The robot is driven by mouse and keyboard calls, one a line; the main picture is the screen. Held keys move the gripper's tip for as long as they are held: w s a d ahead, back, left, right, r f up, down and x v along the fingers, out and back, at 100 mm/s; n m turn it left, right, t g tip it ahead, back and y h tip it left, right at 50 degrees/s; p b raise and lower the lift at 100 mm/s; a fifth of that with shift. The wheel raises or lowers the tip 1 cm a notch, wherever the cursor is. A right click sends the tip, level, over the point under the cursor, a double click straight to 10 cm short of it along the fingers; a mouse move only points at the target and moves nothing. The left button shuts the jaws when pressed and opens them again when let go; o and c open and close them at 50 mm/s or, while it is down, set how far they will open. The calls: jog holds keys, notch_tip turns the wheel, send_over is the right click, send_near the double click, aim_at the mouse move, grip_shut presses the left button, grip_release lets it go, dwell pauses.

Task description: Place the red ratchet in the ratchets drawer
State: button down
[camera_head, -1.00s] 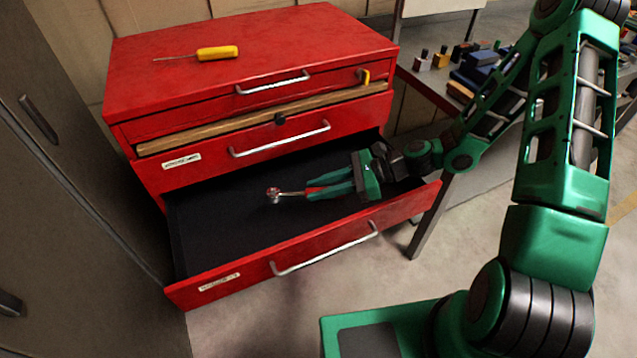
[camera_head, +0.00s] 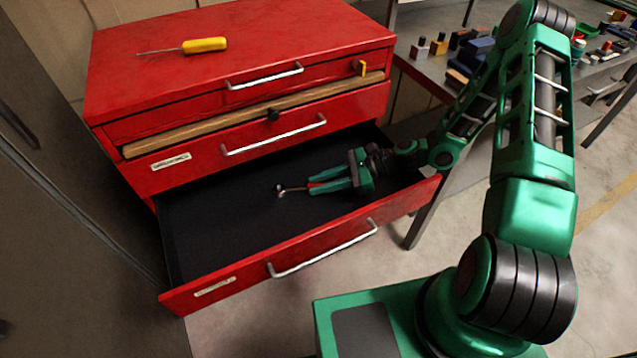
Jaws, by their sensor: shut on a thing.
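The red ratchet (camera_head: 294,190) has a silver head pointing left and a red handle partly hidden between my gripper's fingers. My gripper (camera_head: 318,184) is shut on its handle and reaches in from the right, within the open bottom drawer. The drawer (camera_head: 213,228) is red with a black lining, a silver handle and a white label too small to read. The ratchet shows low over the lining; I cannot tell whether it touches it. No other thing shows in the drawer.
The red tool chest (camera_head: 245,50) carries a yellow-handled screwdriver (camera_head: 204,45) on top. Its upper drawer front (camera_head: 192,145) is near my gripper. A workbench (camera_head: 420,68) with several small items stands at the right. A grey cabinet (camera_head: 60,240) stands close at the left.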

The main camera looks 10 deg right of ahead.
jog(key=c, duration=1.5)
grip_release()
jog(key=shift+d, duration=0.15)
jog(key=v, duration=1.1)
jog(key=shift+s+d+r, duration=0.1)
jog(key=shift+d+r, duration=0.15)
jog(key=shift+d, duration=0.1)
